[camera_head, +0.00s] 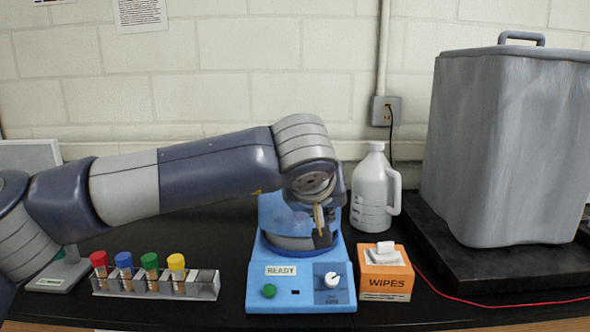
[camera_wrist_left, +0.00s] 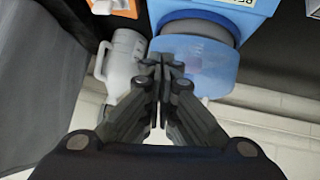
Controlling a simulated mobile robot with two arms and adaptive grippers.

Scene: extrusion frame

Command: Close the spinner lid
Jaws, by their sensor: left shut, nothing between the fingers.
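The blue spinner (camera_head: 258,290) stands on the black bench with a READY label, a green button and a white knob on its front. Its lid (camera_head: 270,207) is raised at the back of the round bowl, partly hidden by my left arm. In the left wrist view the lid (camera_wrist_left: 210,68) is a translucent blue piece on the wall side of the grey bowl rim. My left gripper (camera_head: 323,238) is shut and empty, pointing down over the right part of the spinner. Its fingertips (camera_wrist_left: 162,62) overlap the lid's edge in the wrist view; I cannot tell whether they touch it.
A white jug (camera_head: 371,190) and an orange wipes box (camera_head: 386,273) stand close on the spinner's right. A rack (camera_head: 155,286) with several coloured-cap tubes is on its left. A large grey container (camera_head: 505,145) stands far right on a black base. A red cable crosses the bench at right.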

